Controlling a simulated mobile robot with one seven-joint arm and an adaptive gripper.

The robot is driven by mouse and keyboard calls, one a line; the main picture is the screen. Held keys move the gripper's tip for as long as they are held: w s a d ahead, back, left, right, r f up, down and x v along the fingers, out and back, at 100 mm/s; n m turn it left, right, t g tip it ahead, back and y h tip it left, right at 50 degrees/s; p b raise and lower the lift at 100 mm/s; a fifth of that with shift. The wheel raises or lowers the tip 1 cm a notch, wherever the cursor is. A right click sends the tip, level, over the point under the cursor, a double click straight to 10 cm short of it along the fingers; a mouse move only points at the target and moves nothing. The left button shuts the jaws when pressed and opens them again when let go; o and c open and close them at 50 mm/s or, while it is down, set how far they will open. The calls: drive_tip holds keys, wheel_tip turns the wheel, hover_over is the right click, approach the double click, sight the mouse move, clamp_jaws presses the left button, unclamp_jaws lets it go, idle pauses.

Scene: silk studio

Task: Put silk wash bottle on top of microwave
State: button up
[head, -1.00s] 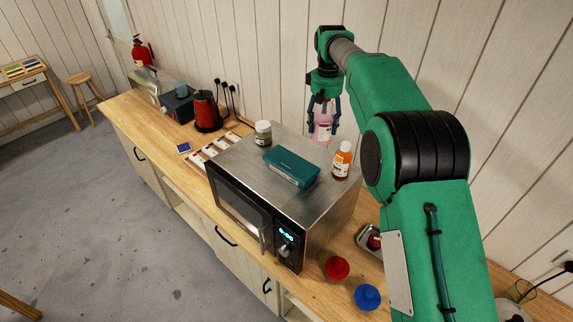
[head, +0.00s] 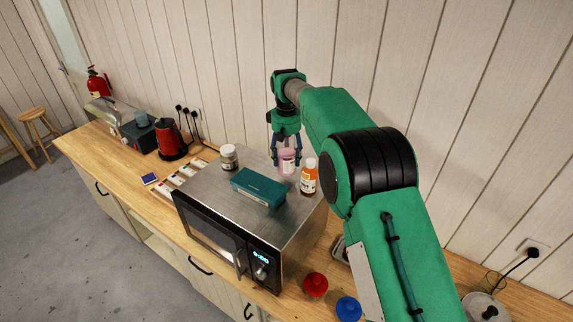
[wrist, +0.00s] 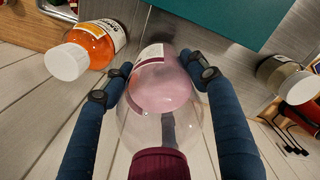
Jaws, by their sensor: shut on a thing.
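The silk wash bottle, a clear bottle of pink liquid with a pale label (head: 288,163), is between the fingers of my gripper (head: 287,160). In the wrist view its pink body (wrist: 162,90) and dark red cap (wrist: 158,165) show, with the blue fingers closed on both sides. The microwave (head: 222,192), steel-topped with a black front, stands on the wooden counter. The bottle is at the rear of the microwave top, behind the teal box and left of an orange bottle. I cannot tell whether its base touches the top.
On the microwave stand a teal box (head: 259,187), an orange bottle with a white cap (head: 309,178) and a white-capped jar (head: 229,158). Red (head: 315,285) and blue (head: 348,308) lidded jars stand on the counter at right. The plank wall is close behind.

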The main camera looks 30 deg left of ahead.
drive_tip(key=shift+f, duration=1.8)
drive_tip(key=shift+f, duration=0.1)
drive_tip(key=o, duration=1.2)
drive_tip(key=shift+f, duration=0.1)
drive_tip(key=shift+c, duration=0.2)
wheel_tip(320, 180, up, 12)
drive_tip(key=shift+r, duration=0.15)
